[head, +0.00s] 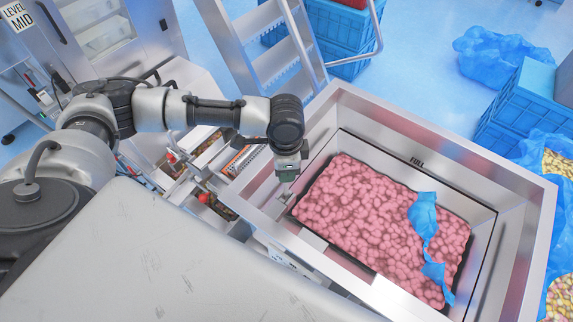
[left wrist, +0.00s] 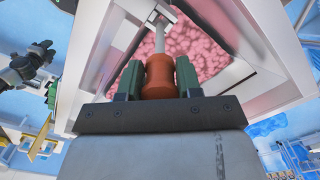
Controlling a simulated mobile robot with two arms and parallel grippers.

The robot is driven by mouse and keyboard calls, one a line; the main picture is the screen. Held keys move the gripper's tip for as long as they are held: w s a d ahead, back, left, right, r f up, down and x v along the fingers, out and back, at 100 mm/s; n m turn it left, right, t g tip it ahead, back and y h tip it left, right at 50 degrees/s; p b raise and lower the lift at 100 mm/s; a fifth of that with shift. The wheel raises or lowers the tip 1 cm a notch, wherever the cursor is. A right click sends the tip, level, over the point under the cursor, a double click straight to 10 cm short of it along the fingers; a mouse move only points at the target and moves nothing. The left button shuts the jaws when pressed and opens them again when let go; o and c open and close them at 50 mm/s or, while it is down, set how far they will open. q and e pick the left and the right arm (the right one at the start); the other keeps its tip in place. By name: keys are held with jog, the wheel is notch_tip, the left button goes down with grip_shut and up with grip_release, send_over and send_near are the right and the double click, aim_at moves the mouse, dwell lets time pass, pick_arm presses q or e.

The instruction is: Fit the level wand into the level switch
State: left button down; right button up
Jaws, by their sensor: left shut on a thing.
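My left gripper (head: 287,172) is over the left inner side of the steel hopper (head: 527,190). In the left wrist view its green fingers (left wrist: 158,78) are shut on the orange-brown handle of the level wand (left wrist: 159,72). The wand's pale metal rod points away from the fingers. The rod's far end is at a small pale metal fitting (left wrist: 156,16), perhaps the level switch. I cannot tell whether the rod is inside it or only in front of it. A dark jointed part (left wrist: 30,66) at the left may be my right arm; its jaws are unclear.
Pink pieces (head: 345,215) fill the hopper, with torn blue film (head: 424,222) on top. A step ladder (head: 272,55) stands behind. Blue crates (head: 517,108) and blue bags (head: 495,52) are at the right. Cluttered fittings crowd the hopper's left outer side.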

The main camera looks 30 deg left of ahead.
aim_at(285, 194)
pick_arm(q)
jog(key=shift+r, duration=0.15)
notch_tip(285, 194, down, 2)
jog(key=shift+a+f, duration=0.1)
jog(key=shift+a, duration=0.05)
jog(key=shift+f+b, duration=0.8)
jog(key=shift+f, duration=1.15)
pick_arm(e)
jog(key=shift+w+f, duration=0.6)
jog(key=shift+f, duration=0.05)
jog(key=shift+r, duration=0.15)
pick_arm(q)
jog(key=shift+r+p, duration=0.1)
jog(key=shift+p, duration=0.4)
pick_arm(e)
jog(key=shift+r, duration=0.35)
jog(key=shift+r, duration=0.25)
pick_arm(q)
jog(key=shift+p, duration=0.5)
pick_arm(e)
jog(key=shift+r, duration=0.25)
jog(key=shift+r, duration=0.2)
pick_arm(q)
jog(key=shift+p, duration=0.4)
pick_arm(e)
jog(key=shift+r, duration=0.2)
